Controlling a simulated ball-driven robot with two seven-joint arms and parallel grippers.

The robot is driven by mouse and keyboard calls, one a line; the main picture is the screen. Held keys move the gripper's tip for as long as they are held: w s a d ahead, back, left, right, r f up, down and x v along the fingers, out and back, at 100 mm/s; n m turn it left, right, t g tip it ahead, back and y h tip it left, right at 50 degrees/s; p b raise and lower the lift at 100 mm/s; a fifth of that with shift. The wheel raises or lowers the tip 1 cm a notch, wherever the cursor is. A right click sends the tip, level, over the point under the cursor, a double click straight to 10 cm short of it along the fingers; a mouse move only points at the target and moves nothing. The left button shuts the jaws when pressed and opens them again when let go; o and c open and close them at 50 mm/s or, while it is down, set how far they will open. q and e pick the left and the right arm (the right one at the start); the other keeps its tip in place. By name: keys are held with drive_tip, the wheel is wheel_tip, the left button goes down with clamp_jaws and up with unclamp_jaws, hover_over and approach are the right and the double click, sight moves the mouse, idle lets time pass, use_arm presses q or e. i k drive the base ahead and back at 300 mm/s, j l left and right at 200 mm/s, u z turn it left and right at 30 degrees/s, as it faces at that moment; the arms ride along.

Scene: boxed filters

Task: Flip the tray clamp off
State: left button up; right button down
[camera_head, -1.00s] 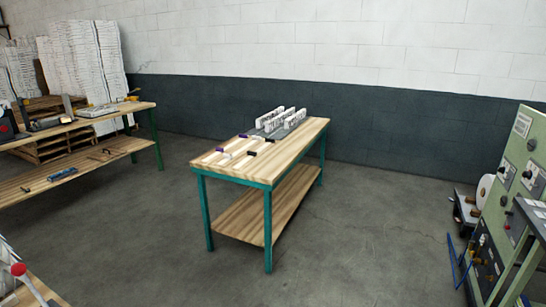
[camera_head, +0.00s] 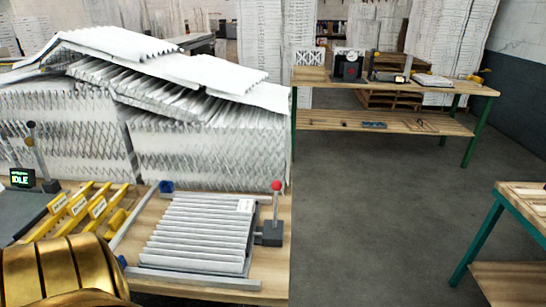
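The tray clamp (camera_head: 268,233) is a dark grey block at the right side of the tray. Its lever stands upright and ends in a red ball knob (camera_head: 276,186). The tray (camera_head: 190,278) has grey rails and blue corner pieces, on the wooden bench near me. A white pleated filter (camera_head: 195,235) with a small label lies flat in the tray. A gold part of my own body fills the bottom left corner. Neither of my grippers shows in view.
Stacked pleated filter packs (camera_head: 205,150) stand behind the tray. Yellow labelled slots (camera_head: 75,212) and a small "IDLE" display (camera_head: 22,178) are at the left. Another bench (camera_head: 400,122) stands farther back. A table corner (camera_head: 525,205) shows at right. Grey floor between is clear.

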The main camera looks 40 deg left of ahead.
sight(276, 185)
drive_tip(key=i+u, duration=0.15)
drive_tip(key=u, duration=0.35)
drive_tip(key=i+l+u, duration=0.1)
drive_tip(key=u, duration=0.35)
drive_tip(key=i+l+u, duration=0.1)
drive_tip(key=l+u, duration=0.15)
drive_tip(key=u, duration=0.25)
drive_tip(key=i+l+u, duration=0.1)
drive_tip(key=u, duration=0.4)
drive_tip(key=l+u, duration=0.3)
drive_tip(key=u, duration=0.2)
drive_tip(key=l+u, duration=0.25)
drive_tip(key=u, duration=0.2)
drive_tip(key=l+u, duration=0.7)
drive_tip(key=l, duration=0.15)
